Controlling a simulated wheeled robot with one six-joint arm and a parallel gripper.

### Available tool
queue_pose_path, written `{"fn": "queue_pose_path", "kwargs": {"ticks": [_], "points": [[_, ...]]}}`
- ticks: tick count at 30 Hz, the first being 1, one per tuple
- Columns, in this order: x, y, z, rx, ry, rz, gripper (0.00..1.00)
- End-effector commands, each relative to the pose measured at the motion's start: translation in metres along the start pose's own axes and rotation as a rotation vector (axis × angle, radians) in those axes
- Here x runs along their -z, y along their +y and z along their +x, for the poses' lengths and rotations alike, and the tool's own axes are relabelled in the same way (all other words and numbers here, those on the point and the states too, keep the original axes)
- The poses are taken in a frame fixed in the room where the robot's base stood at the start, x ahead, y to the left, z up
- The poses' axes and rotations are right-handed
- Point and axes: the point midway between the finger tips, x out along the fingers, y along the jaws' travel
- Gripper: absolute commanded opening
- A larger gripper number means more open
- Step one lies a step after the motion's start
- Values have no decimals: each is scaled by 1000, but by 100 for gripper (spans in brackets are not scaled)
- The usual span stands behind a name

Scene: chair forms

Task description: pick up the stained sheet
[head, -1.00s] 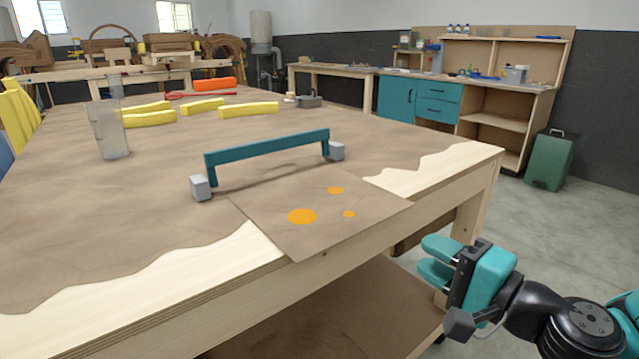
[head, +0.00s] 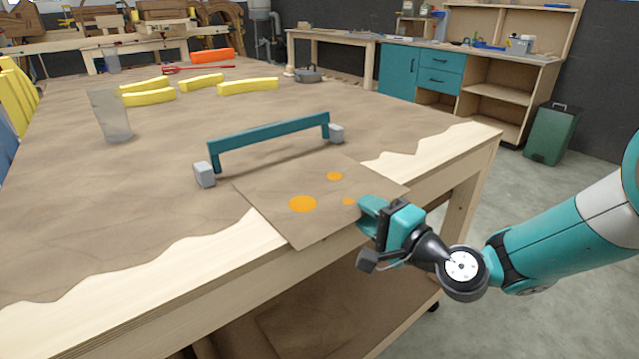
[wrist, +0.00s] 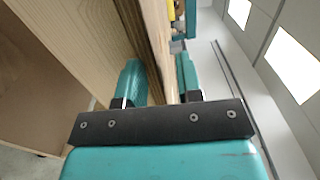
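The stained sheet (head: 272,197) is a flat brown square with several orange spots. It lies on the workbench's front edge, its near corner hanging over. My gripper (head: 370,213) is at the sheet's right front edge; its upper finger shows over the edge beside the smallest spot, and the lower finger is mostly hidden. In the wrist view my gripper (wrist: 160,82) has its two teal fingers apart, with a thin brown strip, seen edge-on, between them. I cannot tell whether either finger touches the sheet.
The workbench (head: 140,297) has a thick wooden front edge close to my gripper. A teal bar handle on grey blocks (head: 270,140) stands just behind the sheet. A clear cup (head: 110,117) and several yellow pieces (head: 248,86) are farther back. A green bin (head: 552,134) stands right.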

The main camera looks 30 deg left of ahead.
Motion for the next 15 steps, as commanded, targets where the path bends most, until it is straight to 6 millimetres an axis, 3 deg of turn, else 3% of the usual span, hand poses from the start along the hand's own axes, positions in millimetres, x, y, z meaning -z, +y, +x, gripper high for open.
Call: {"fn": "queue_pose_path", "kwargs": {"ticks": [3, 7, 8, 15], "points": [[0, 0, 0, 0, 0, 0, 33], [0, 0, 0, 0, 0, 0, 3], [0, 0, 0, 0, 0, 0, 0], [0, 0, -1, 0, 0, 0, 0]]}}
